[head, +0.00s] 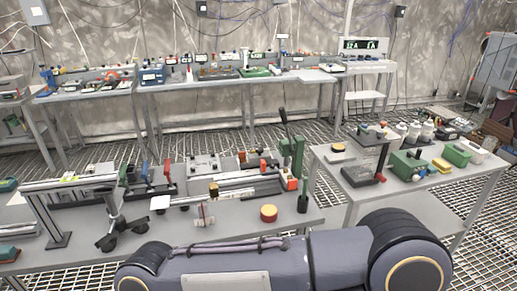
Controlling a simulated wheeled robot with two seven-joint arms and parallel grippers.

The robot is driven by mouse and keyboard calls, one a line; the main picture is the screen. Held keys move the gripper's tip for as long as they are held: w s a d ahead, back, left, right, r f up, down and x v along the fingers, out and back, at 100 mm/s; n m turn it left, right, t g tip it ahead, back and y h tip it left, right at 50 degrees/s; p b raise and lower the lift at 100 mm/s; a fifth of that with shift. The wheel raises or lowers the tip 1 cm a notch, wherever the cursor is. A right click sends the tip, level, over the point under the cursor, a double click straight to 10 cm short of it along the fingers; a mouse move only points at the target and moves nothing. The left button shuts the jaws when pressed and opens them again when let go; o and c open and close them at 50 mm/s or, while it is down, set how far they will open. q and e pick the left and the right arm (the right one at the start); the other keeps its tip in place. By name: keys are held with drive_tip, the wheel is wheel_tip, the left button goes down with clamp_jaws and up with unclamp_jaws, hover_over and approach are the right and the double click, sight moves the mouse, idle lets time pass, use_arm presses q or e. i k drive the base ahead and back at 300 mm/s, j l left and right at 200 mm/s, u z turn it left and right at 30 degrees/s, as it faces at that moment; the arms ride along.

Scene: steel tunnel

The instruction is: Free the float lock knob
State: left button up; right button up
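I cannot tell for sure which part is the float lock knob. A round red and yellow knob-like piece (268,213) stands on the front grey bench (235,228), near its front edge. A smaller brass-coloured knob (213,189) sits to its left, by the silver rails. A green upright press-like device (292,155) with a dark lever and an orange block stands at the right end of this bench. One of my arms (275,262) crosses the bottom of the view, in front of the bench. Neither gripper shows, and nothing is seen held.
A right-hand table (335,160) carries a dark upright stand (378,160), green boxes (409,163) and white containers. A long back bench (200,88) holds many small tools. A dark-footed stand (122,235) is at the front bench's left. The floor is steel grating.

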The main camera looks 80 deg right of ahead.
sight(380, 134)
drive_tip(key=z, duration=3.7)
drive_tip(key=i+l+u, duration=0.15)
drive_tip(key=u, duration=0.85)
drive_tip(key=i+l+u, duration=0.25)
drive_tip(key=l, duration=0.25)
drive_tip(key=l+u, duration=0.25)
drive_tip(key=l, duration=0.2)
drive_tip(key=i+l+u, duration=0.25)
drive_tip(key=l, duration=1.3)
